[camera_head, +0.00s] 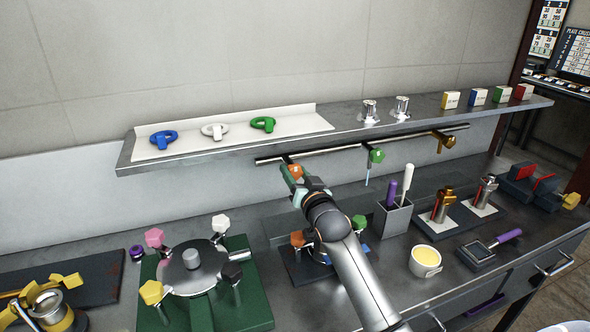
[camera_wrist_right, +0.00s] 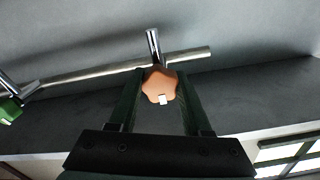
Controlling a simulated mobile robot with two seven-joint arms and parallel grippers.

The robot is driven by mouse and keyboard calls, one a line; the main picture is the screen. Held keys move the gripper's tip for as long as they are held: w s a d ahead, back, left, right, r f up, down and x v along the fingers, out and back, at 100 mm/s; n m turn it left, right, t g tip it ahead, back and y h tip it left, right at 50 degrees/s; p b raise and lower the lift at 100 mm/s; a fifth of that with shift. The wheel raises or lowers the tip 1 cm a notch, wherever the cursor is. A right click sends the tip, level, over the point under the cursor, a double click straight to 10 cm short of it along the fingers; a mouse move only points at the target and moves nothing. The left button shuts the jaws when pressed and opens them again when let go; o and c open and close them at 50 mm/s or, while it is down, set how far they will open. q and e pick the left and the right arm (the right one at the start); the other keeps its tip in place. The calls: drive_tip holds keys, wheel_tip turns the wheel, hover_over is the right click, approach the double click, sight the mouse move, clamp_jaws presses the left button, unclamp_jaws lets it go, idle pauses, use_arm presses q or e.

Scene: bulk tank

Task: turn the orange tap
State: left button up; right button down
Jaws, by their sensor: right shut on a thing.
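The orange tap (camera_head: 295,172) is on the pipe under the wall shelf, at the pipe's left end in the head view. In the right wrist view its star-shaped orange knob (camera_wrist_right: 159,86) sits between my fingertips, with a small white mark on it. My right gripper (camera_head: 291,176) reaches up to it from below and is shut on the knob; it also shows in the right wrist view (camera_wrist_right: 160,92). The knob's far side is hidden. My left gripper is not in view.
A green tap (camera_head: 376,156) and a brass tap (camera_head: 445,141) hang farther right on the same pipe. The shelf (camera_head: 240,148) above holds blue, white and green rings. Knobbed fixtures, a utensil holder (camera_head: 394,217) and a yellow-filled cup (camera_head: 425,260) crowd the counter below.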

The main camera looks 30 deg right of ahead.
drive_tip(key=shift+m, duration=0.4)
drive_tip(key=shift+c, duration=1.8)
unclamp_jaws()
drive_tip(key=b+v, duration=0.1)
drive_tip(key=v, duration=1.1)
drive_tip(key=shift+s+a, duration=0.15)
drive_tip(key=shift+s, duration=0.1)
